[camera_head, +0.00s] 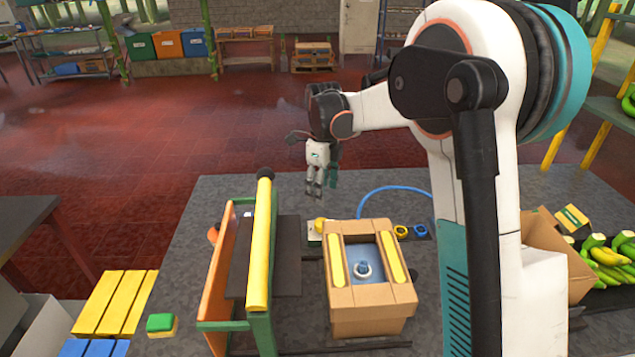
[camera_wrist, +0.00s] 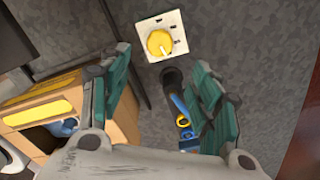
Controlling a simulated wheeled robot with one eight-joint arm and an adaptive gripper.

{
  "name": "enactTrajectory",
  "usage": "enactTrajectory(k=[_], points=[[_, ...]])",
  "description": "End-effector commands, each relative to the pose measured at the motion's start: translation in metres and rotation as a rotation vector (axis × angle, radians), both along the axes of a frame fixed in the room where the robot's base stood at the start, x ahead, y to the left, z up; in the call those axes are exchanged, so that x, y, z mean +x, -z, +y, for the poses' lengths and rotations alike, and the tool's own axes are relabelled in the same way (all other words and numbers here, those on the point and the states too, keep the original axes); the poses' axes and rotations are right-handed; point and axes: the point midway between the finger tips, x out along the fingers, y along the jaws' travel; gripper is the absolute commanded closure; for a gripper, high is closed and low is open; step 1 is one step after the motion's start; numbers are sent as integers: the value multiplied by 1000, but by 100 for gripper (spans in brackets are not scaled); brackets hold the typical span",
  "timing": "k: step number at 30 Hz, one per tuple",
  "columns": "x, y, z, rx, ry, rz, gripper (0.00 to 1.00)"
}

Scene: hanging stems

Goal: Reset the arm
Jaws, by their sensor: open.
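My gripper (camera_head: 318,188) hangs fingers-down above the far part of the grey worktop (camera_head: 215,192) in the head view. In the wrist view my gripper (camera_wrist: 160,105) shows two teal-padded fingers spread apart, with nothing held between them. My white arm reaches from the right side of the head view, bent at the elbow. Below the fingers is a white plate with a yellow rotary knob (camera_wrist: 160,41); the knob also shows small in the head view (camera_head: 320,224).
A cardboard-coloured box with yellow strips (camera_head: 368,308) stands near the gripper. An orange-and-green frame with a yellow bar (camera_head: 260,245) stands left of it. A blue hose (camera_head: 385,189) curves behind the box. Green and yellow bananas (camera_head: 605,258) lie at right. A green-yellow sponge (camera_head: 162,324) lies front left.

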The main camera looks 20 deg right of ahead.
Motion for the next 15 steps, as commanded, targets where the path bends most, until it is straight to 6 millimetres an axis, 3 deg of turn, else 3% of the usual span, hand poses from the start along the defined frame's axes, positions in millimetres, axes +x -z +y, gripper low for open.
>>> enactTrajectory(k=[5, 15], points=[[-13, -15, 0, -1, -90, -23, 42], [-80, -71, 0, -45, -574, -151, 42]])
